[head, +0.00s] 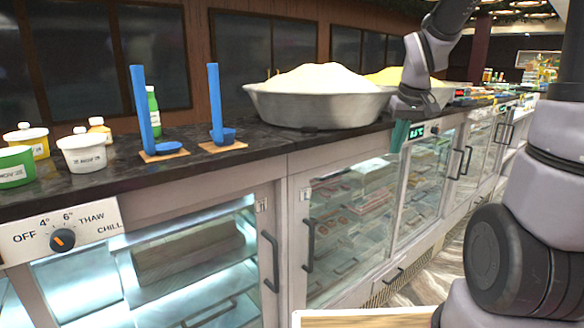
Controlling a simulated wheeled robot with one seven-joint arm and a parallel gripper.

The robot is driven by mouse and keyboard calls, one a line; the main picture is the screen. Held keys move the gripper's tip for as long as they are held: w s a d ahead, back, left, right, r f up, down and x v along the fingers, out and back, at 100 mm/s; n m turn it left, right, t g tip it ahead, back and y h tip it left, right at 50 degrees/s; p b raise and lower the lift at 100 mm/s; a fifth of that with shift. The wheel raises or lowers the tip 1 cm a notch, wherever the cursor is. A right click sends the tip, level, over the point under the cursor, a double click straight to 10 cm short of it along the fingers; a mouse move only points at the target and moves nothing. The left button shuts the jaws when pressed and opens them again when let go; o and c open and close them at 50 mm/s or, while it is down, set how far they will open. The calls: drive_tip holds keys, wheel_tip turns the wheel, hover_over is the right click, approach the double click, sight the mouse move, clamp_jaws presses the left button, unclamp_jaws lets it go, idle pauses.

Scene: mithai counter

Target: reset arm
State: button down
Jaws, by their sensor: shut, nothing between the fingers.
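My gripper (400,132) hangs at the front edge of the counter in the head view, right of the large metal bowl of white powder (316,103). It points downward with its teal fingertips shut, and nothing shows between them. My grey wrist link (428,50) rises above it toward the top edge. A large part of my arm (545,170) fills the right side, and the links joining it to the wrist run out of the picture.
The dark countertop (195,168) stands over glass-fronted cabinets (350,220). On it are two blue ladles (215,105) on wooden squares, a green bottle (153,110) and several tubs (82,153). A second bowl (440,95) sits behind my wrist. The patterned floor (440,270) shows at right.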

drive_tip(key=s+a+r+m+t+y, duration=0.1)
drive_tip(key=s+r+m, duration=0.1)
drive_tip(key=s+r, duration=0.3)
drive_tip(key=s+r+m+t, duration=0.2)
drive_tip(key=s+r, duration=0.4)
drive_tip(key=s, duration=0.5)
drive_tip(key=shift+s+a+m+y, duration=0.35)
drive_tip(key=shift+m+y, duration=0.05)
drive_tip(key=shift+m, duration=0.1)
drive_tip(key=shift+r+t, duration=0.1)
drive_tip(key=shift+t, duration=0.2)
